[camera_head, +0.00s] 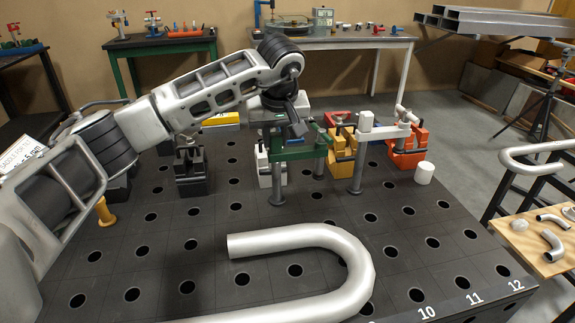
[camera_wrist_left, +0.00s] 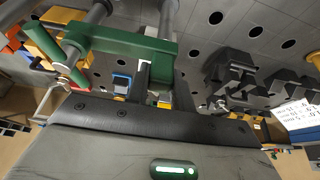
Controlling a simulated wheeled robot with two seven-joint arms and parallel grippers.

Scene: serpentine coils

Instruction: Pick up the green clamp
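The green clamp (camera_head: 292,155) stands on the perforated dark table, with a horizontal green bar and a grey post below. In the left wrist view, its green bar (camera_wrist_left: 115,41) runs across the upper left, and a green end part shows between my fingers. My left gripper (camera_head: 298,125) reaches in from the left and points down at the clamp from above. In the left wrist view, its two dark fingers (camera_wrist_left: 162,78) are apart with a gap between them. I cannot tell whether they touch the clamp. My right gripper is out of view.
A white clamp (camera_head: 378,131), a yellow block (camera_head: 341,152) and an orange block (camera_head: 407,150) stand right of the green clamp. Black fixtures (camera_head: 191,172) stand to its left. A bent silver pipe (camera_head: 345,262) lies in front. The table between is clear.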

